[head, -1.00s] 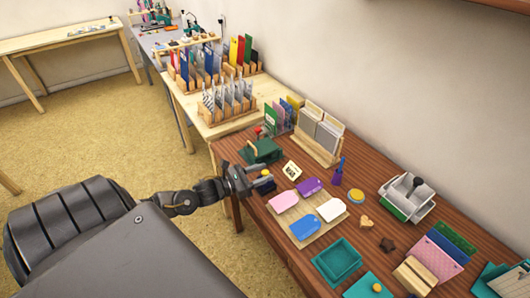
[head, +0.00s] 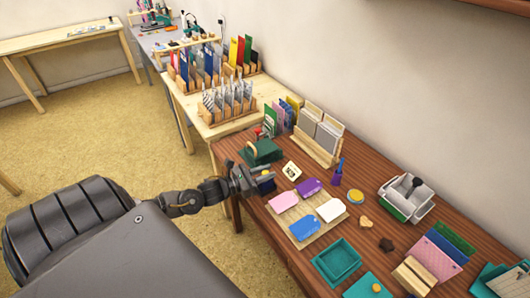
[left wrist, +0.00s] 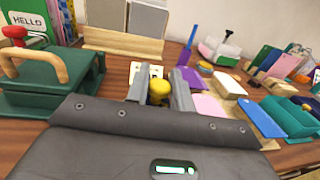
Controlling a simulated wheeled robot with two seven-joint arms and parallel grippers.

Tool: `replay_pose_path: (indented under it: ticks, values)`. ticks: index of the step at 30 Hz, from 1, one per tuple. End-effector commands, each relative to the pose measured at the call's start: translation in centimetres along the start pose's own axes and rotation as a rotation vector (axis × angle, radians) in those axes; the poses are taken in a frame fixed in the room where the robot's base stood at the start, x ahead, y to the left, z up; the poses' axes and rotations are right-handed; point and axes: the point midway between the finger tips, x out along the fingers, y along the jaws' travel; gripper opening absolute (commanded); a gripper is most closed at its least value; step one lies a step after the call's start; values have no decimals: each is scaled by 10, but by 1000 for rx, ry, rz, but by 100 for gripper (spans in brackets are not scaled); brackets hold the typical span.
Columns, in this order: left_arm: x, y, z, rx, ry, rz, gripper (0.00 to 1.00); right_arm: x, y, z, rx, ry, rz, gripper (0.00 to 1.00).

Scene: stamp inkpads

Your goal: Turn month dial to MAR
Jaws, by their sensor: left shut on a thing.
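A small yellow knob (left wrist: 159,90) sits between the two fingers of my left gripper (left wrist: 163,88) in the left wrist view. In the head view my left gripper (head: 264,175) is at the table's left edge, shut on this knob, with a dark blue part showing just under the fingers. A small cream card with dark lettering (head: 291,171) stands just right of the gripper. Its lettering is too small to read for certain. The fingers hide much of the knob and what it is fixed to. My right gripper is not in view.
A green press with a wooden handle (head: 262,151) stands just behind the gripper. A board (head: 318,233) with pink, purple, white and blue tags lies to the right.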

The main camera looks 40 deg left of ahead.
Motion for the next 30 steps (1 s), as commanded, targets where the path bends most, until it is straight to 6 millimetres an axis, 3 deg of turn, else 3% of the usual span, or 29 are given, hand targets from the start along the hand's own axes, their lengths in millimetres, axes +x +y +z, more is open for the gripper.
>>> replay_pose_path:
  ticks: [11,30]
  values:
    - [0,-2,4,-7,-1,193,1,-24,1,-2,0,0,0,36]
    - [2,-2,4,-5,2,772,1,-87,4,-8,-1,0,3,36]
